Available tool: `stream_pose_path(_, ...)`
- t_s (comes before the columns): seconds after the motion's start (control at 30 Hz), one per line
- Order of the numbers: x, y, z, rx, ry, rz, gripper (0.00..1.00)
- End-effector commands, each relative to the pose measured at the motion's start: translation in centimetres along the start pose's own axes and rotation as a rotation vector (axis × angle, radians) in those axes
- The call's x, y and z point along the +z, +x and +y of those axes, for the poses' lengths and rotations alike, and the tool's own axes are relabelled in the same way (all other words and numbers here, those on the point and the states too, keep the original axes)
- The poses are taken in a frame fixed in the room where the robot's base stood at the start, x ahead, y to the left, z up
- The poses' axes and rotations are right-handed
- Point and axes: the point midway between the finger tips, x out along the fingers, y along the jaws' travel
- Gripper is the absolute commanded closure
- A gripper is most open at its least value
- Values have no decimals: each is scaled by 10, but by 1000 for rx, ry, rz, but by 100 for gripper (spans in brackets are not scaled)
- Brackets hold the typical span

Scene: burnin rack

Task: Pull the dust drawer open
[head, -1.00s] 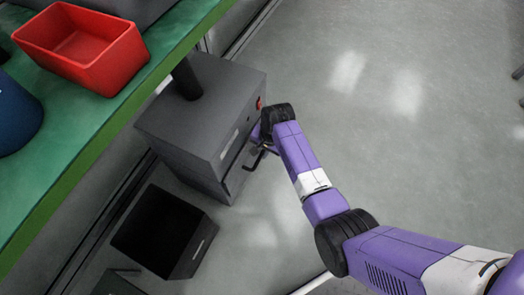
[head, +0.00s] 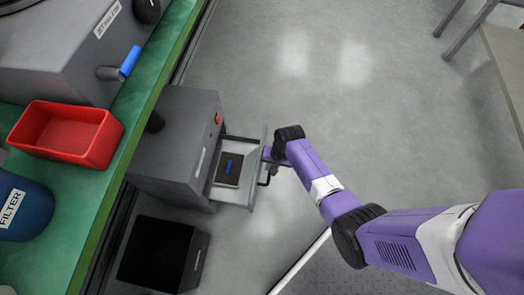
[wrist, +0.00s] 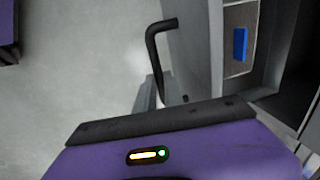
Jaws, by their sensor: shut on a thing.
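The dust drawer (head: 247,195) sticks out of the dark grey cabinet (head: 178,140) in the head view, its inside showing. A dark brown patch with a small blue piece (head: 229,167) lies in it. The blue piece also shows in the wrist view (wrist: 240,44). My gripper (head: 267,178) is at the drawer's outer front and is shut on its handle. In the wrist view a black bent bar (wrist: 158,55) stands beside the drawer front.
An open black bin (head: 190,262) stands on the floor near the cabinet. A green bench (head: 95,200) overhangs at the left, with a red tray (head: 68,133) and a blue FILTER container (head: 22,210). Floor beyond the drawer is clear.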

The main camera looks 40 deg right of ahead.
Motion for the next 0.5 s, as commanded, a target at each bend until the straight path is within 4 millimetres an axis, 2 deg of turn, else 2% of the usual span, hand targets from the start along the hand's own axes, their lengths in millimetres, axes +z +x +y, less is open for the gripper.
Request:
stream_pose_path(0.13, 1, -1, 6, 1, 0, -2, 100)
stream_pose_path(0.47, 1, 0, 7, 1, 0, -1, 100)
stream_pose_path(0.5, 1, 0, 7, 1, 0, -1, 80)
